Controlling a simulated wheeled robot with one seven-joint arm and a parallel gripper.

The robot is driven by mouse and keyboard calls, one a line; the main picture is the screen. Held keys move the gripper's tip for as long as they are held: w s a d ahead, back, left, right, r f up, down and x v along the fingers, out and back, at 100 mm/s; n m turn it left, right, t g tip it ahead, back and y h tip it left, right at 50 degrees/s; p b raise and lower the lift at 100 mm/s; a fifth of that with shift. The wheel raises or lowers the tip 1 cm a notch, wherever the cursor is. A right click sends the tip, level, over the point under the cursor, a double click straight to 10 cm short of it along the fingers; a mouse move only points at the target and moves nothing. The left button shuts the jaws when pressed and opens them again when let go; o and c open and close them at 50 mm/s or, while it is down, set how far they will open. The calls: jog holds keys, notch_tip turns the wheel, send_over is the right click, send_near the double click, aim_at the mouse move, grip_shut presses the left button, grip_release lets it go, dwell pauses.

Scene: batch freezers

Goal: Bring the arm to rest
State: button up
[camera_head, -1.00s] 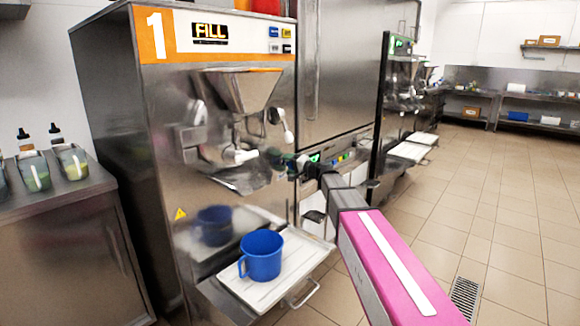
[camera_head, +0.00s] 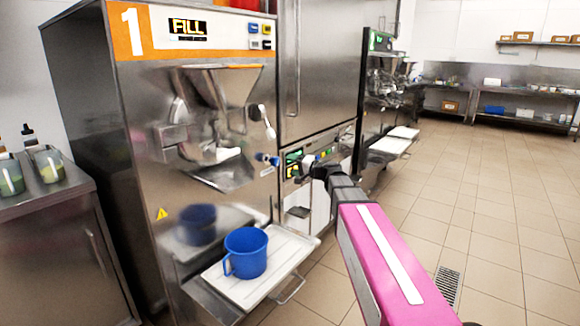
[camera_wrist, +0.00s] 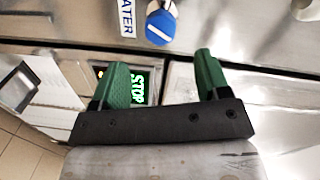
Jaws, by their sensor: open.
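My gripper (camera_head: 303,168) is at the end of my pink arm, in front of the lower right part of the batch freezer marked 1 (camera_head: 140,130). In the wrist view its two green fingers (camera_wrist: 160,62) stand wide apart with nothing between them. A blue knob (camera_wrist: 160,27) beside a label ending in "ATER" is just beyond the fingers, apart from them. The knob also shows in the head view (camera_head: 268,160), left of my gripper. A green "STOP" display (camera_wrist: 140,88) is partly hidden behind the left finger.
A blue jug (camera_head: 246,253) stands on the white tray (camera_head: 290,247) below freezer 1, left of my arm. A steel counter (camera_head: 50,210) with bottles and containers is at the left. More machines (camera_head: 385,100) stand behind. The tiled floor at the right is clear.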

jog(key=s+d+f+n+g+h, duration=0.1)
jog(key=s+d+f+g+h, duration=0.15)
jog(key=s+f, duration=0.6)
jog(key=s+d+f+n+g+h, duration=0.2)
jog(key=s+f+g+h, duration=0.3)
jog(key=f, duration=0.7)
jog(key=s+d+f+n+g+h, duration=0.1)
jog(key=s+d+f+g+h, duration=0.1)
jog(key=s+d+f+h, duration=0.4)
jog(key=s+d+f, duration=0.4)
jog(key=s+d, duration=0.1)
jog(key=s, duration=0.3)
jog(key=shift+s+g, duration=0.25)
jog(key=shift+g, duration=0.1)
jog(key=shift+f+h, duration=0.1)
jog(key=shift+h, duration=0.15)
dwell(4.0)
